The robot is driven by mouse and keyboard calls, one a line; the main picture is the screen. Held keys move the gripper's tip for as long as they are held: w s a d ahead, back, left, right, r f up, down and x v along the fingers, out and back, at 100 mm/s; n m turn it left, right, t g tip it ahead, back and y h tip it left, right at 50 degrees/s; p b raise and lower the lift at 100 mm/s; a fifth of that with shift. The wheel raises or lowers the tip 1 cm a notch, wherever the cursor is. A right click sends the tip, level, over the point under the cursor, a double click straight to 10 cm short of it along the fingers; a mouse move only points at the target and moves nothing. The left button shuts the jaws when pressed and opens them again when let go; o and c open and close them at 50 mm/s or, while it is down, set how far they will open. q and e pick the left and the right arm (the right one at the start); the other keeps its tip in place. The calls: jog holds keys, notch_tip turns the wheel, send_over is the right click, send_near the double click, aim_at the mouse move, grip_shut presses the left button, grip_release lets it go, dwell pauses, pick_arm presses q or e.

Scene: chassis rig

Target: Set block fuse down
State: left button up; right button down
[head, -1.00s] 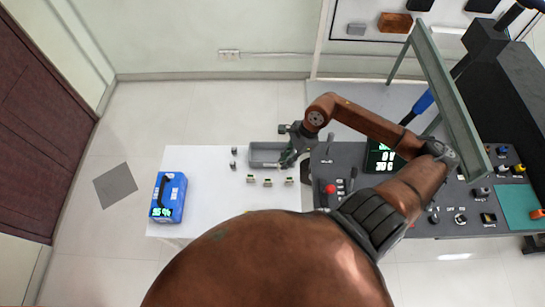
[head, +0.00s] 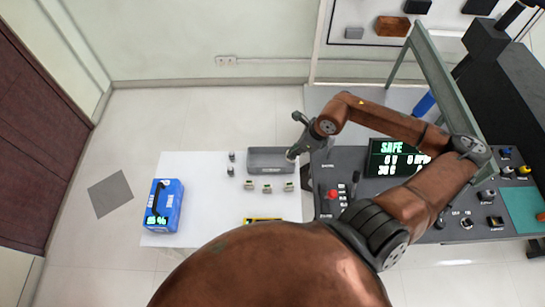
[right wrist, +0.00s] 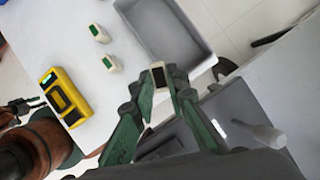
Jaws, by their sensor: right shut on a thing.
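My right gripper (right wrist: 172,78) is shut on a small block fuse (right wrist: 158,77), white with a dark face, between its green fingertips. In the head view this gripper (head: 293,153) is at the right end of the grey tray, by the control panel; the held fuse is not clear there. Two fuses show in the right wrist view. What seems to be my left gripper (right wrist: 20,108) is at that view's left edge, its jaws unclear.
The grey tray (head: 270,168) lies on the white table (head: 205,205). A blue device (head: 164,207) stands at the left, two small dark pieces (head: 231,163) near the tray, and a yellow meter (right wrist: 64,97) at the front. The panel (head: 345,165) has a red knob and levers; its display reads SAFE.

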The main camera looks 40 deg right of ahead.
jog(key=w+a+f, duration=0.1)
jog(key=w+f, duration=0.4)
jog(key=w+a+f, duration=0.1)
jog(key=w+f, duration=0.1)
jog(key=w, duration=0.1)
jog(key=shift+w+a+f, duration=0.25)
jog(key=shift+a+f, duration=0.05)
jog(key=shift+a, duration=0.05)
jog(key=shift+f, duration=1.6)
jog(key=c, duration=2.4)
grip_release()
jog(key=shift+f, duration=0.15)
jog(key=o, duration=0.5)
jog(key=v, duration=1.2)
jog(key=shift+r, duration=0.2)
